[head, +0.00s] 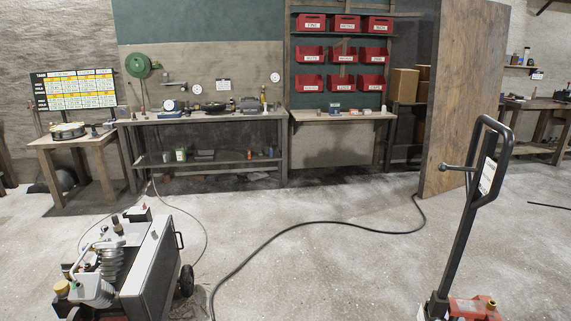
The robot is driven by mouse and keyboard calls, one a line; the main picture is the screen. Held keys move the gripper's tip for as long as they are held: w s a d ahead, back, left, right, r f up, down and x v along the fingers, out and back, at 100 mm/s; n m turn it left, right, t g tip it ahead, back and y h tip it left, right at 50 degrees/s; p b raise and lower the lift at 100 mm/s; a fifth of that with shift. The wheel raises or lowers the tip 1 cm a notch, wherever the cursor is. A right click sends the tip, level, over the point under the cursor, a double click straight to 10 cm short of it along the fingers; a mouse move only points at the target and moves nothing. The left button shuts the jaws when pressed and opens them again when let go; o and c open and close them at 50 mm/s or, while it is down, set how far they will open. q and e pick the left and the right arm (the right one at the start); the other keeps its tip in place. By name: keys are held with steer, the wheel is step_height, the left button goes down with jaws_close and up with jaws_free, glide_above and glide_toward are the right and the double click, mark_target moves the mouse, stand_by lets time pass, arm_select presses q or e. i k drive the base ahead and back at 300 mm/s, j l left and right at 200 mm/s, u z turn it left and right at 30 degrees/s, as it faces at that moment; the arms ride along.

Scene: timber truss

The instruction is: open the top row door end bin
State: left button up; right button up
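Red bins hang in three rows on a dark green back panel in the head view. The top row holds a left bin (311,23), a middle bin (346,23) and a right bin (377,24), each with a white label. The right bin is the nearest of these to a large brown wooden panel, perhaps a door (465,100). The labels are too small to read surely, and I cannot tell whether the bins are open or shut. Neither of my grippers is in view.
A narrow bench (343,115) stands below the bins, with a long workbench (205,118) to its left. A compressor (125,265) stands front left and a pallet jack handle (465,210) front right. A black hose (300,229) crosses the otherwise open floor.

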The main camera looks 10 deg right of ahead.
mark_target(371, 25)
steer(key=i+l, duration=0.2)
steer(key=i, duration=0.25)
steer(key=i+l, duration=0.2)
steer(key=i, duration=0.25)
steer(key=i+l+z, duration=0.1)
steer(key=i, duration=0.3)
steer(key=i+l, duration=0.25)
steer(key=i, duration=0.2)
steer(key=i+z, duration=0.2)
steer(key=i, duration=0.35)
steer(key=i+z, duration=0.15)
steer(key=i, duration=0.35)
steer(key=i+j+z, duration=0.2)
steer(key=i, duration=0.35)
steer(key=i+j+z, duration=0.2)
steer(key=i, duration=0.3)
steer(key=i+l, duration=0.2)
steer(key=i, duration=0.3)
steer(key=i+l, duration=0.25)
steer(key=i, duration=0.25)
steer(key=i+l, duration=0.2)
steer(key=i, duration=0.3)
steer(key=i+l+u, duration=0.2)
steer(key=i+l, duration=0.15)
steer(key=i+l+u, duration=0.15)
steer(key=i+l, duration=0.15)
steer(key=l, duration=0.2)
